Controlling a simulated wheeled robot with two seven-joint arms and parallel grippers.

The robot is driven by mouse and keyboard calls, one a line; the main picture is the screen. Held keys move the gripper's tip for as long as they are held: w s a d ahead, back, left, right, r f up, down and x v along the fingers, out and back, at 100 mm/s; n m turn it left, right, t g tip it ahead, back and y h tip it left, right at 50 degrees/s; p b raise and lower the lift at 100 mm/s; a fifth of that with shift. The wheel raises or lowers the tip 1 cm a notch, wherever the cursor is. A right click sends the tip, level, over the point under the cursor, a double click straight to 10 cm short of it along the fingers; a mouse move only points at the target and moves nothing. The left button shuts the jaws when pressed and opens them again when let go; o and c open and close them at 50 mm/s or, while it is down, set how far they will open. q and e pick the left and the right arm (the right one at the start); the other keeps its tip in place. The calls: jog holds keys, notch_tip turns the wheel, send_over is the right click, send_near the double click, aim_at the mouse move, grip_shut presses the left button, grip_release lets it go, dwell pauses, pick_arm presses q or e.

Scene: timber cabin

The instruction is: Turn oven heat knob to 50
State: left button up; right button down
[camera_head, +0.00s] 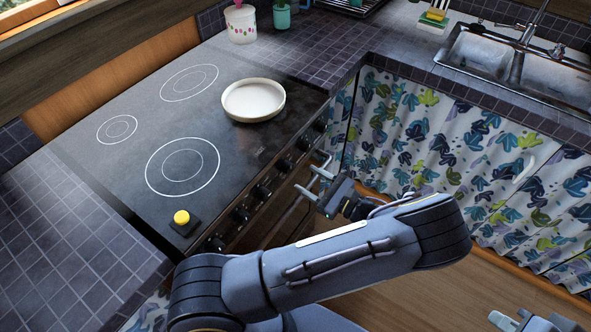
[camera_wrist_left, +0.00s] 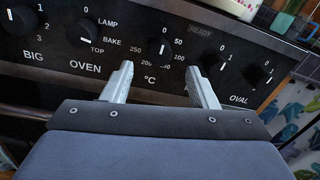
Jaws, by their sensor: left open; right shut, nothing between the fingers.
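The oven heat knob (camera_wrist_left: 164,52) is a dark round knob with a white mark, in the middle of the panel in the left wrist view. A temperature scale surrounds it, with 0 above, 50 at upper right and 250 at left. In the head view my left gripper (camera_head: 313,176) is in front of the stove's knob row. My right gripper (camera_head: 515,319) is shut and empty at the bottom right edge.
The oven mode knob (camera_wrist_left: 82,33) is left of the heat knob and a burner knob (camera_wrist_left: 209,60) is right of it. Patterned curtains (camera_head: 430,140) hang to the right.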

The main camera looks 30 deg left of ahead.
aim_at(291, 169)
pick_arm(q)
jog(key=a, duration=0.3)
jog(key=a+p, duration=0.1)
jog(key=a, duration=0.1)
jog(key=shift+w+a, duration=0.3)
jog(key=shift+w, duration=0.05)
jog(key=c, duration=1)
jog(key=shift+o, duration=0.2)
jog(key=shift+m, duration=0.4)
jog(key=m, duration=0.4)
jog(key=shift+m, duration=0.3)
jog(key=m, duration=0.4)
jog(key=shift+w+p, duration=0.1)
jog(key=shift+p, duration=0.3)
